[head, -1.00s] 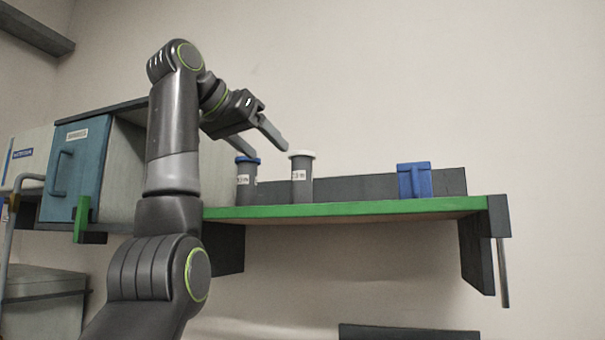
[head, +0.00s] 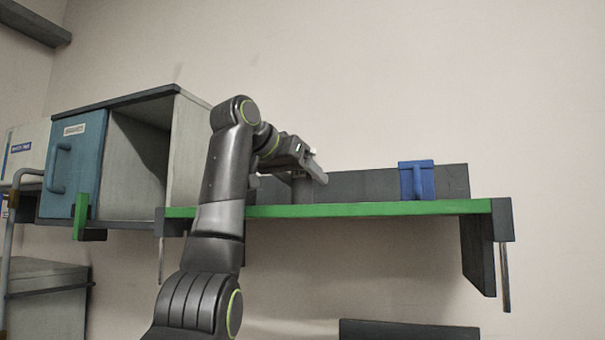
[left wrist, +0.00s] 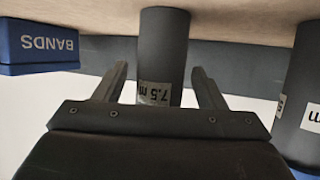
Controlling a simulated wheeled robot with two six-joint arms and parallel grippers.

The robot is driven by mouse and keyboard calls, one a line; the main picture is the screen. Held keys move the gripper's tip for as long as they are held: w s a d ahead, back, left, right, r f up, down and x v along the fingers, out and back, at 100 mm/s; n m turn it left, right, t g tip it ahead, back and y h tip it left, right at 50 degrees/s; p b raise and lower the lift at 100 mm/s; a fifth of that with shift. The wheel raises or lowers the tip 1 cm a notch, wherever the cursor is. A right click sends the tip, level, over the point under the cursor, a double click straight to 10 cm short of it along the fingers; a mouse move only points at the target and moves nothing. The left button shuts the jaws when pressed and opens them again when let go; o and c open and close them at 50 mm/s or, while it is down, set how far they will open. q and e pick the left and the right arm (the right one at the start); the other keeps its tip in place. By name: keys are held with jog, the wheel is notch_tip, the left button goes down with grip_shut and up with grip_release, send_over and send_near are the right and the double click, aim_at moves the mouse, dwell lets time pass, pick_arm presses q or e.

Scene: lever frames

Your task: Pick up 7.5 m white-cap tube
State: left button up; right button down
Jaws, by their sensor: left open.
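The grey tube marked 7.5 m (left wrist: 163,50) stands on the shelf, shown upside down in the left wrist view, between the two open fingers of my left gripper (left wrist: 159,72). A gap shows on each side of it. In the head view, the tube (head: 301,190) is mostly covered by my left gripper (head: 316,170), with a bit of its white cap showing above. A second grey tube (left wrist: 300,90) with a blue cap (left wrist: 304,172) stands to the right in the left wrist view; my arm mostly hides it in the head view. My right gripper is not in view.
The green-edged shelf (head: 400,208) has a low dark back board (head: 370,184). A blue box (head: 416,180) marked BANDS (left wrist: 40,45) stands further right on it. A cabinet with a blue door (head: 72,165) is at the left. The shelf between tube and box is clear.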

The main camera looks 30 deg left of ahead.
pick_arm(q)
jog(key=shift+s, duration=0.15)
jog(key=shift+c, duration=0.4)
jog(key=c, duration=1.1)
jog(key=shift+r, duration=0.1)
